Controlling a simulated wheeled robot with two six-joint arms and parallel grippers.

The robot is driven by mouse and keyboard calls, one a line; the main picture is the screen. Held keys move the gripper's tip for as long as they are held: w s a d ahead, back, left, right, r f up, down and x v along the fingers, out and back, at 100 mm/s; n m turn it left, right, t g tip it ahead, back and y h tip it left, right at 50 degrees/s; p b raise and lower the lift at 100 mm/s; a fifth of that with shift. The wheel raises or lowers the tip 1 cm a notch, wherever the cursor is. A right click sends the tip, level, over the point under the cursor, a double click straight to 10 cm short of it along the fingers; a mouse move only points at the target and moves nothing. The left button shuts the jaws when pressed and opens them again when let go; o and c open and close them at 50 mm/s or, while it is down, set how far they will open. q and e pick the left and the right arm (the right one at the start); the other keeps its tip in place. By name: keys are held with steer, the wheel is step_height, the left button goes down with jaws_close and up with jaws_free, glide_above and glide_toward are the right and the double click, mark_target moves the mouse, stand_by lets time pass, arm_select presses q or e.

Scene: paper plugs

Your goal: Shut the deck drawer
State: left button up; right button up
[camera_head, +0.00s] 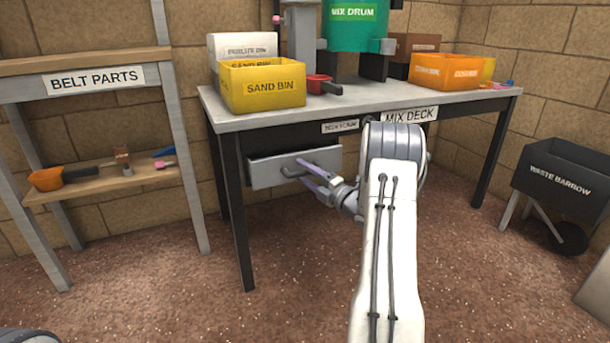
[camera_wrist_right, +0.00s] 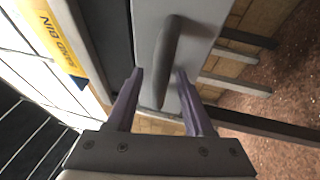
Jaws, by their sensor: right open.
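The deck drawer (camera_head: 265,170) is a grey-fronted drawer under the left part of the mix deck (camera_head: 340,106). It stands pulled out from the table frame. Its dark bar handle (camera_head: 293,172) is on the front face. My right gripper (camera_head: 305,170) is at the handle, with its purple fingers pointing at the drawer front. In the right wrist view the open fingers (camera_wrist_right: 158,75) stand on either side of the handle (camera_wrist_right: 168,62), with gaps between; I cannot tell whether either finger touches the drawer front (camera_wrist_right: 200,30). My left gripper is not in view.
A yellow sand bin (camera_head: 275,87) stands on the deck above the drawer. The belt parts shelf (camera_head: 110,185) is at left, and the waste barrow (camera_head: 560,180) at right. The floor (camera_head: 180,290) in front is clear.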

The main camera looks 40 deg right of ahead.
jaws_close()
steer(key=shift+d, duration=0.1)
stand_by(1.2)
